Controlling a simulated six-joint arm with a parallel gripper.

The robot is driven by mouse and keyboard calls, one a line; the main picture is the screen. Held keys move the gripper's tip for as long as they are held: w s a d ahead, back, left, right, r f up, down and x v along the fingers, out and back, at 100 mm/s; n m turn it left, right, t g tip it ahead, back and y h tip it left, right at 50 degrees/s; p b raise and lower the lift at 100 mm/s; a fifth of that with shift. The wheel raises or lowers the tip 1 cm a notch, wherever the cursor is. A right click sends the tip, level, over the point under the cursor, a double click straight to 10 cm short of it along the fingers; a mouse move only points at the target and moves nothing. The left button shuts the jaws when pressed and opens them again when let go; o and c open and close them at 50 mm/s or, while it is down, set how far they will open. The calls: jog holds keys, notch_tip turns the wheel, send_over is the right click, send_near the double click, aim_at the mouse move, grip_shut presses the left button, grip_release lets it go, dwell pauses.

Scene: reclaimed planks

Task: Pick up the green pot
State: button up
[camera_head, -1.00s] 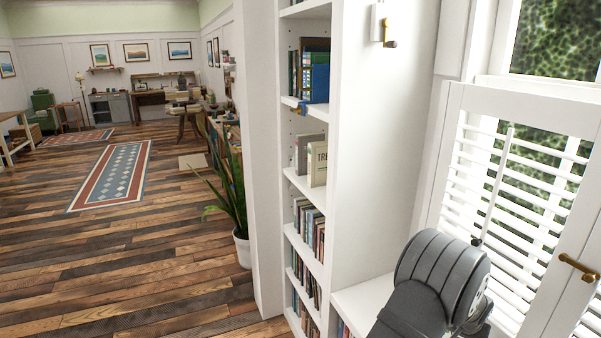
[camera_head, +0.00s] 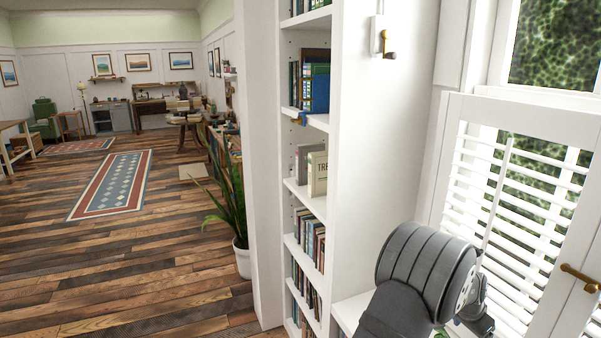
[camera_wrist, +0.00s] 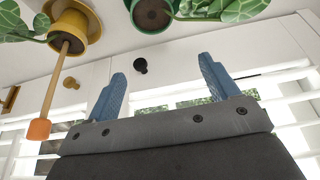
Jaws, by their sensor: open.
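The green pot (camera_wrist: 152,14) is at the top edge of the wrist view, partly cut off. Dark soil shows in it, and pale-veined green leaves (camera_wrist: 222,8) are beside it. My gripper (camera_wrist: 162,66) has two blue fingers spread wide apart with nothing between them. The green pot lies beyond the fingertips, apart from them. In the head view my gripper is mostly hidden behind my grey wrist at the lower right. A small green patch (camera_head: 440,333) shows at the bottom edge there; I cannot tell what it is.
A yellow pot (camera_wrist: 75,28) with a leafy plant is left of the green pot. A wooden rod with an orange end (camera_wrist: 40,128) crosses in front of it. White window shutters (camera_head: 515,200) and a bookshelf (camera_head: 335,170) flank my arm.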

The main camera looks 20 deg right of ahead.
jog(key=shift+f, duration=0.7)
jog(key=shift+c, duration=0.2)
jog(key=w+a+r+m+g+h, duration=0.2)
jog(key=w+a+r+m, duration=0.15)
jog(key=a, duration=0.55)
jog(key=shift+m, duration=0.45)
jog(key=shift+s+x, duration=0.2)
jog(key=shift+x, duration=3.95)
jog(key=shift+s+x, duration=0.2)
jog(key=shift+x, duration=3.95)
jog(key=shift+r, duration=0.1)
jog(key=c, duration=1.3)
jog(key=shift+a, duration=0.1)
jog(key=shift+c, duration=0.2)
jog(key=shift+r, duration=0.1)
